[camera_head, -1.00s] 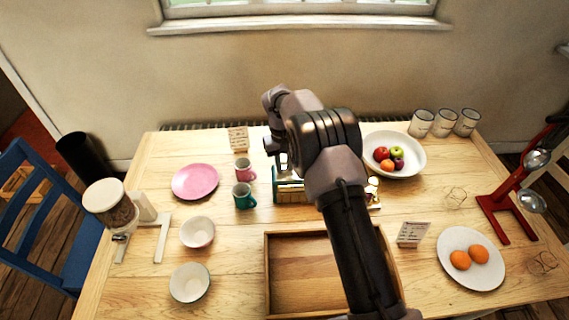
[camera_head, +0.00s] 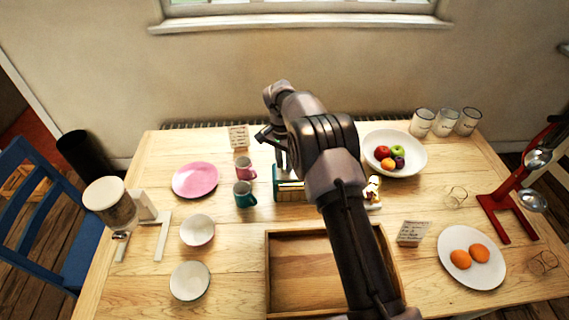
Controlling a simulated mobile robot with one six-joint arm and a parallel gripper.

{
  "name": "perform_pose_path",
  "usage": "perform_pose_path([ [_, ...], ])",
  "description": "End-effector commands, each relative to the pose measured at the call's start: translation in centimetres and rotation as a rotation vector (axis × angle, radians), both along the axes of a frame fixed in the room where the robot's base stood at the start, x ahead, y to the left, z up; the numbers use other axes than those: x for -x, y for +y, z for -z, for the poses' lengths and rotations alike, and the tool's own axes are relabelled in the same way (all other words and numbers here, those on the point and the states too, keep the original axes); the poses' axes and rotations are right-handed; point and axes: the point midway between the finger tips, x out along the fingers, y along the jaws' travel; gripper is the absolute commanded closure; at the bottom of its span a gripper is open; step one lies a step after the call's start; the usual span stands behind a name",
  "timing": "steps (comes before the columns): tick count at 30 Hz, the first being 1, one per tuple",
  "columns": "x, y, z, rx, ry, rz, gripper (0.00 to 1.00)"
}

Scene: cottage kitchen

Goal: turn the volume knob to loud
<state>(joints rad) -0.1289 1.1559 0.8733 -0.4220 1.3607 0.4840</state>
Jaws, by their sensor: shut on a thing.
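A small radio (camera_head: 290,192) with a teal side and a cream-gold front stands at the middle of the wooden table, partly hidden behind my arm. My gripper (camera_head: 282,165) points down at the radio's top from behind the bend of my wrist. Its fingers are small and partly covered here, and they are shut at the top of the radio where the volume knob would be. The knob itself is hidden, so its setting cannot be read.
A green mug (camera_head: 243,195) and a pink mug (camera_head: 244,168) stand close left of the radio. A figurine (camera_head: 372,189) is close right, a fruit bowl (camera_head: 420,152) behind it. A wooden tray (camera_head: 268,275) lies in front.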

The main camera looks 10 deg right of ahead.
Motion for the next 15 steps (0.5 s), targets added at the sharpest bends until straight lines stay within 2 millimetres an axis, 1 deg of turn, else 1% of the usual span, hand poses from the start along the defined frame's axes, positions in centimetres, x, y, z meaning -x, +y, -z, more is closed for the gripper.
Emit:
perform_pose_path([
  [15,-0.15,-0.06,0.06,0.0,-0.002,0.486,1.0],
])
